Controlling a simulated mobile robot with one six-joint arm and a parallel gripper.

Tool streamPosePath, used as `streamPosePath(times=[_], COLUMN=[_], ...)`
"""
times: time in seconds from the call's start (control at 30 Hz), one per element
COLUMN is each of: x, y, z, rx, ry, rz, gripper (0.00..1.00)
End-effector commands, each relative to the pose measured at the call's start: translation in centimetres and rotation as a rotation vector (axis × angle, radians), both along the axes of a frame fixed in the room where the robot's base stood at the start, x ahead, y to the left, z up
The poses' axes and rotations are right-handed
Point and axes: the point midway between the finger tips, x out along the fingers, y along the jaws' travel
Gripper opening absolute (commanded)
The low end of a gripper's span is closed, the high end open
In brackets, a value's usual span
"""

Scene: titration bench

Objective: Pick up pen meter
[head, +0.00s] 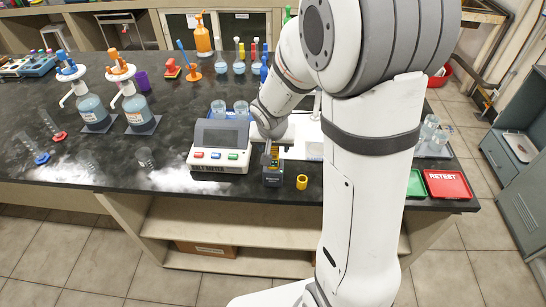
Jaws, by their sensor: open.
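The pen meter (274,157), a small dark and yellow upright thing, seems to stand in a dark holder (272,180) near the bench's front edge. My gripper (268,148) points down right at its upper part. The jaws are open and partly hidden by my arm, so I cannot tell whether they are around the pen meter or touching it. A small yellow cap-like ring (302,182) stands on the bench just right of the holder.
A grey and white meter box (220,143) with coloured buttons stands close left of my gripper. Beakers (241,109) stand behind it. Dispenser bottles (136,107) are further left. A red RETEST tray (447,184) lies at the right end.

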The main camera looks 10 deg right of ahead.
Motion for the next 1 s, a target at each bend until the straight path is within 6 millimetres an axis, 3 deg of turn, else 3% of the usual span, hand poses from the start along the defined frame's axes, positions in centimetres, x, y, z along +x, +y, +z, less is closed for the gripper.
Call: streamPosePath(times=[0.37,1.0], x=[0.33,0.31], y=[-0.05,0.02], z=[-0.82,-0.8], rx=[0.001,0.001], ry=[-0.002,0.0], rz=[0.001,0.003], gripper=[0.53,0.0])
